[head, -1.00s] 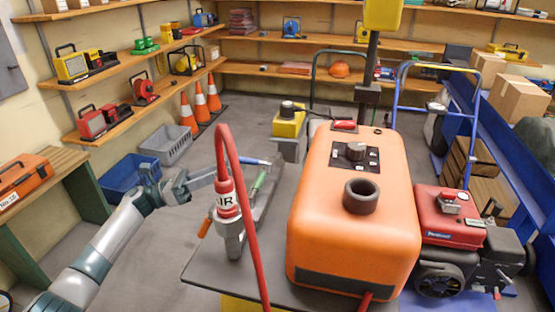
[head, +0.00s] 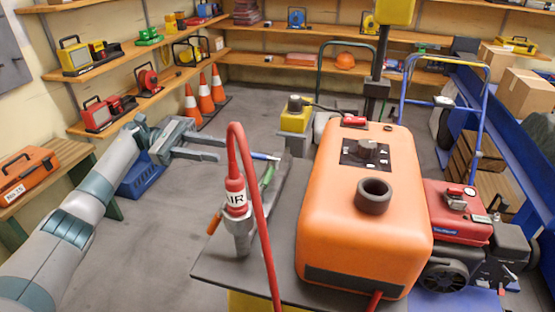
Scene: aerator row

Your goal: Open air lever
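A red air hose (head: 264,200) arches over a fitting marked "AIR" (head: 236,196) and a grey metal valve body (head: 242,236) on the dark bench top. I cannot tell for sure which of these is the air lever. My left gripper (head: 222,148) is behind and left of the fitting, raised and empty, with its two fingers apart. It appears apart from the handles. My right gripper is out of the picture.
A large orange tank (head: 365,225) stands right of the hose, on the dark bench top (head: 215,271). A red engine (head: 455,212) is to its right. Traffic cones (head: 205,94) and a blue bin (head: 141,180) lie beyond my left arm. The floor between is clear.

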